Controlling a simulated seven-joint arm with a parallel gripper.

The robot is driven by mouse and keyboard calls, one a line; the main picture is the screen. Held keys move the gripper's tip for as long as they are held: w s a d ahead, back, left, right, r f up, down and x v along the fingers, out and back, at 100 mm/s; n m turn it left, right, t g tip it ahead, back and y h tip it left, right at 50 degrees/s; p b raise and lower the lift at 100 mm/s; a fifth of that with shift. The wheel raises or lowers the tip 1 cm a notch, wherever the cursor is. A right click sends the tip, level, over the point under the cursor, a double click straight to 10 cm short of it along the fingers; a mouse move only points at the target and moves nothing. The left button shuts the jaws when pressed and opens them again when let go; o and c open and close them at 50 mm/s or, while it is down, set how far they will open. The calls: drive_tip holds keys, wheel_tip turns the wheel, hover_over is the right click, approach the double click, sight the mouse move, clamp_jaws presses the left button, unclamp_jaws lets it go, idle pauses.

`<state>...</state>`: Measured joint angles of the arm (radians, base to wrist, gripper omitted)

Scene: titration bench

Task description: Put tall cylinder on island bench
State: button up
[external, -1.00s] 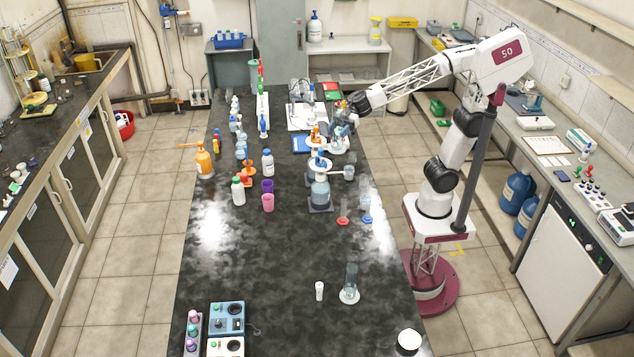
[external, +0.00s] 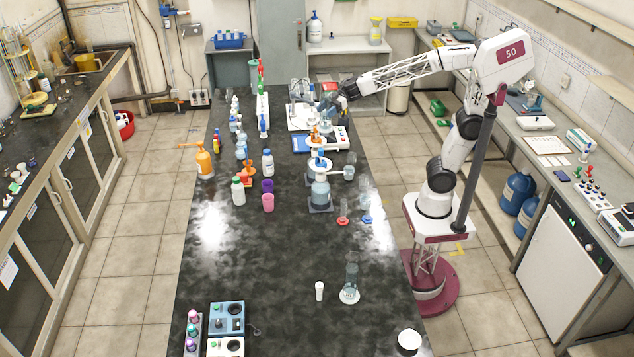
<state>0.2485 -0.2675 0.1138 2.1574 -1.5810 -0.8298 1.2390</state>
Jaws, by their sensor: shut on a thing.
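My gripper (external: 338,101) is at the far right part of the black island bench (external: 290,275), above its top. It is shut on a pale blue glass vessel (external: 327,113), which looks held off the bench. The vessel is small here and partly hidden by my gripper, so I cannot tell if it is the tall cylinder.
Below my gripper are a blue and white instrument (external: 338,141) and orange-topped glassware. A blue-liquid bottle (external: 320,193) stands nearer. Purple and pink cups (external: 268,203) and several bottles stand on the left half. The front middle of the bench is mostly clear.

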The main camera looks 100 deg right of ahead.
drive_tip(key=s+d+m+t+h, duration=0.1)
drive_tip(key=s+d, duration=0.1)
drive_tip(key=d, duration=0.9)
drive_tip(key=s+d+m+t+h, duration=0.1)
drive_tip(key=s+d+m+h, duration=0.1)
drive_tip(key=d, duration=0.9)
wheel_tip(320, 180, down, 26)
drive_tip(key=shift+d, duration=0.15)
drive_tip(key=shift+f, duration=0.15)
wheel_tip(320, 180, down, 6)
drive_tip(key=shift+f, duration=0.1)
drive_tip(key=shift+f, duration=1.85)
drive_tip(key=shift+f, duration=0.1)
